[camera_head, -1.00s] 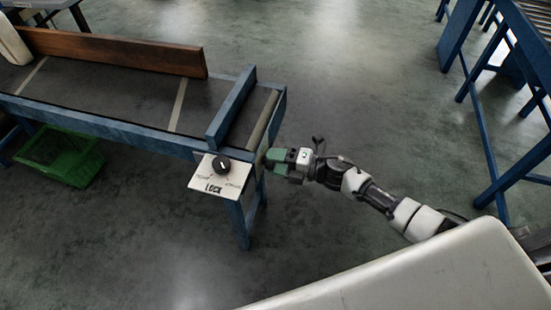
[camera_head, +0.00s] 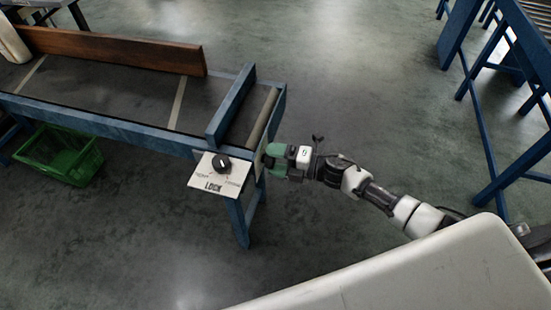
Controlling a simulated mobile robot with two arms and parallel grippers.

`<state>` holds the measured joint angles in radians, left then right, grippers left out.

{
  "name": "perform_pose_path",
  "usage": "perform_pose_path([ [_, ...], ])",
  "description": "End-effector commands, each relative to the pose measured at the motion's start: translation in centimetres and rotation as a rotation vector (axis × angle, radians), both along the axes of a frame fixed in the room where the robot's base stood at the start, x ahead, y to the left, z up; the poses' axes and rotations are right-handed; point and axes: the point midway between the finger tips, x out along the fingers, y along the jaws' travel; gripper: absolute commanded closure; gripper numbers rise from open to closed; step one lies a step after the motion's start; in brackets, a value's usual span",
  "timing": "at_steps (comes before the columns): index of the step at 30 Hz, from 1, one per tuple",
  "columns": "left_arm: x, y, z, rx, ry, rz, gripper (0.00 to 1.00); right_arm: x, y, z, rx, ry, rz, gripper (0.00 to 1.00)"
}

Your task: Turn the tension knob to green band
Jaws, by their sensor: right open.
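My right gripper (camera_head: 266,160) reaches in from the right. It is open at the end face of the conveyor (camera_head: 135,100), just below the end roller. Green parts show at its front. I can make out no tension knob or green band there; the gripper covers part of that face. A black knob (camera_head: 221,163) sits on a white panel marked LOCK (camera_head: 212,186) at the conveyor's near corner, left of the gripper and apart from it. Smaller lettering on the panel is too small to read. My left gripper is not in view.
A blue crossbar (camera_head: 231,107) stands across the belt before the end roller (camera_head: 262,118). A long brown board (camera_head: 110,52) stands along the belt's far side. A green crate (camera_head: 60,158) sits below the conveyor. Blue trestle legs (camera_head: 478,125) stand at the right. Floor between is clear.

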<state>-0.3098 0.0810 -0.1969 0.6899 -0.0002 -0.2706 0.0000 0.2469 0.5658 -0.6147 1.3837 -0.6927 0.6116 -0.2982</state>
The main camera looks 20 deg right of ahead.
Motion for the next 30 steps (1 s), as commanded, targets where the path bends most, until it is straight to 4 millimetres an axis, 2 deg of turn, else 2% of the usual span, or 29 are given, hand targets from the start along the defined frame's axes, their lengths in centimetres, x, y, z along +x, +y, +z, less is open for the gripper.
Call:
perform_pose_path([
  [5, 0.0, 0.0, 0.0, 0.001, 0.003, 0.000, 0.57, -1.1, -1.7, 0.0, -0.002, 0.002, -0.002, 0.29],
  [12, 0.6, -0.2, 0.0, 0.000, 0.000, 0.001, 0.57, -3.8, -5.8, 0.2, -0.004, 0.003, -0.001, 0.29],
  [18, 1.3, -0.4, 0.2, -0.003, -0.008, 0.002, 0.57, -5.4, -8.3, 0.5, -0.002, 0.002, -0.002, 0.29],
  [22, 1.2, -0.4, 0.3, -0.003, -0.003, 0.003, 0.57, -5.8, -8.9, 0.6, -0.001, 0.000, -0.001, 0.29],
  [30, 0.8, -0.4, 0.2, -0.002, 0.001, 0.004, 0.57, -5.8, -9.0, 0.7, -0.001, -0.001, -0.001, 0.29],
])
